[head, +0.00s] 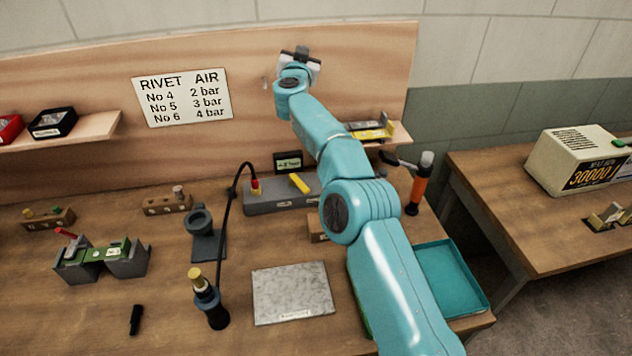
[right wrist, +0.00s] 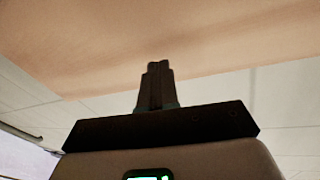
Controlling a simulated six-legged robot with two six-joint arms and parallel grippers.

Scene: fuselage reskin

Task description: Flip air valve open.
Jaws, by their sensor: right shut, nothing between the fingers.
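The air valve looks to be the yellow lever (head: 300,183) on top of a long grey block (head: 275,204) at the back of the bench. The lever lies slanted across the block. A black hose runs from a red fitting (head: 256,187) at the block's left end. A small dark display (head: 288,162) stands behind it, its reading too small to tell. My right gripper (head: 301,51) is raised high in front of the wooden backboard, well above the valve. In the right wrist view my right gripper (right wrist: 157,84) is shut and empty. My left gripper is out of view.
My right arm hides part of the bench right of the valve. A rivet tool (head: 211,302), grey plate (head: 293,293), orange-handled hammer (head: 418,186) and teal tray (head: 452,280) are on the bench. A shelf (head: 401,134) juts from the backboard.

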